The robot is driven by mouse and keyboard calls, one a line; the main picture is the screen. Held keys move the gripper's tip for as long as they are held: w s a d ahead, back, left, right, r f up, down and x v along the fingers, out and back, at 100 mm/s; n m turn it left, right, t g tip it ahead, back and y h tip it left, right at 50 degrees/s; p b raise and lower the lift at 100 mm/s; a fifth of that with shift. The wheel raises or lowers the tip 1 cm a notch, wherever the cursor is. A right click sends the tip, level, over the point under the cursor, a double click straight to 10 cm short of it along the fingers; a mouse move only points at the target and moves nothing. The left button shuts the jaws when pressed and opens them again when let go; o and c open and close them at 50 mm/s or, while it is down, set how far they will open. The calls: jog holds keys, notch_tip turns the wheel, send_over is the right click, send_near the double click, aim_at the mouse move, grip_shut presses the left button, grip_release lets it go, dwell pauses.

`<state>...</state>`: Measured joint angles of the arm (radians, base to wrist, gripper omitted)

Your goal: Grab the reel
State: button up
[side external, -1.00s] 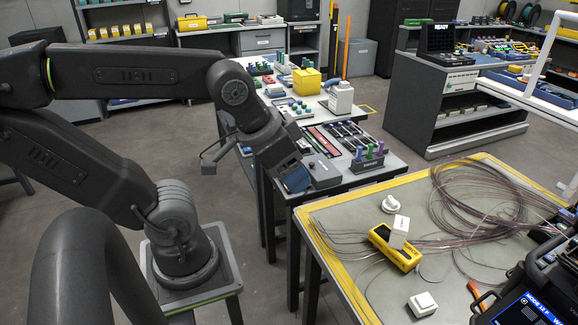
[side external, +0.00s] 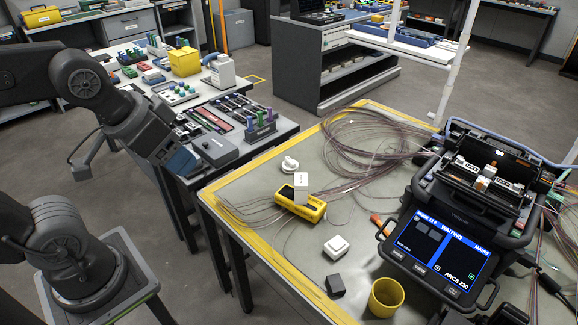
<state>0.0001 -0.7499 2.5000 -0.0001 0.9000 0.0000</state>
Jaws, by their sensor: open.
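No object is clearly a reel. A small white round piece with a raised knob (side external: 289,164) lies on the grey, yellow-edged work table and may be it. Thin pinkish fibre (side external: 375,145) lies in loose, wide loops on the same table, spreading toward the splicer. My gripper (side external: 182,162) is at the left, above the near end of the parts bench and left of the work table. It is open, with nothing seen in it; its fingertips are small and partly hidden by its blue-faced end.
A yellow tool with a white block (side external: 301,202), a white square box (side external: 336,247), a dark block (side external: 335,286) and a yellow cup (side external: 386,297) stand on the work table. The splicer (side external: 450,220), its screen reading WAITING, fills the right. A grey box (side external: 214,150) sits beside my gripper.

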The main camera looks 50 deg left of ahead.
dwell(0.5)
jog(key=o, duration=0.4)
jog(key=shift+o, duration=0.2)
jog(key=n+g+y, duration=0.5)
jog(key=n, duration=1.1)
send_over(290, 160)
jog(key=d, duration=0.3)
notch_tip(290, 160, down, 25)
jog(key=shift+s+d+f, duration=0.15)
jog(key=shift+f, duration=0.05)
jog(key=shift+h, duration=0.3)
jog(key=shift+a+x, duration=0.2)
jog(key=shift+x, duration=1.4)
jog(key=shift+a+x, duration=0.2)
jog(key=shift+x, duration=1.4)
